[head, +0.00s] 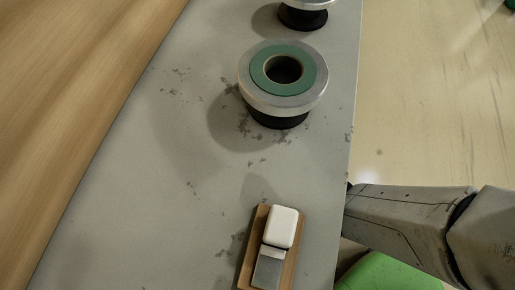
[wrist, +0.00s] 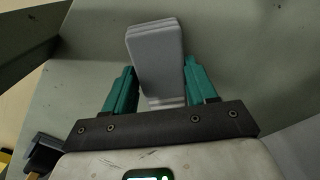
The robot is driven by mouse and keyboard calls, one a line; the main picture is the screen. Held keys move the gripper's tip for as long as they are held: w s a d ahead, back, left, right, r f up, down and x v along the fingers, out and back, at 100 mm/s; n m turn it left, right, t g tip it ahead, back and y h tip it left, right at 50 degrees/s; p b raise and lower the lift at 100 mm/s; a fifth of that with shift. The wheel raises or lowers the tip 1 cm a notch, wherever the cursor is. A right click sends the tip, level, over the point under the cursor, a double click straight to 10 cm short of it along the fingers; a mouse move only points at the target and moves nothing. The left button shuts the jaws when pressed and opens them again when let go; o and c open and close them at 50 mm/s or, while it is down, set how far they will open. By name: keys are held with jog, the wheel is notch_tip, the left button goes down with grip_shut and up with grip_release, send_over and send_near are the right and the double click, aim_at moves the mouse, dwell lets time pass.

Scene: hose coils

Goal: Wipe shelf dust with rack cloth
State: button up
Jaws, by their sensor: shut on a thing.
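In the wrist view, my gripper (wrist: 163,84) has two teal fingers on either side of a pale grey, layered slab that looks like a folded cloth (wrist: 156,52). The gripper is shut on it, and the cloth sticks out beyond the fingertips. In the head view, my arm reaches in from the right to the edge of a long grey surface (head: 150,200); the gripper and cloth are hidden there. Dark, ragged specks (head: 170,95) are scattered over that surface; I cannot tell whether they are dust or wear.
A green-topped silver spool on a black base (head: 283,82) stands on the grey surface, with another (head: 303,14) behind it. A wooden board (head: 249,246) nearer the front carries a white block (head: 282,227) and a silver piece (head: 268,268). The surface's left part is clear.

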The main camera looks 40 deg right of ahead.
jog(key=shift+s+d+p, duration=0.5)
jog(key=shift+s+d, duration=0.2)
jog(key=shift+s, duration=0.25)
jog(key=shift+s+d+p, duration=0.45)
jog(key=shift+s+d, duration=0.2)
jog(key=shift+s, duration=0.25)
jog(key=shift+s+a+p, duration=0.55)
jog(key=shift+s+a, duration=0.15)
jog(key=shift+a, duration=0.25)
jog(key=shift+s+a+p, duration=0.55)
jog(key=shift+s+a, duration=0.1)
jog(key=shift+a, duration=0.3)
jog(key=shift+s+a+r+p, duration=0.1)
jog(key=shift+s+a+p, duration=0.5)
jog(key=shift+s+a, duration=0.55)
jog(key=shift+a, duration=0.25)
jog(key=shift+s+a, duration=0.2)
jog(key=shift+a, duration=0.25)
jog(key=shift+s+a+p, duration=0.1)
jog(key=shift+p, duration=0.2)
jog(key=shift+s+a+p, duration=0.3)
jog(key=shift+s+a, duration=0.35)
jog(key=shift+a, duration=0.25)
jog(key=shift+s+a+p, duration=0.3)
jog(key=shift+s+a, duration=0.35)
jog(key=shift+a, duration=0.25)
jog(key=shift+a, duration=0.1)
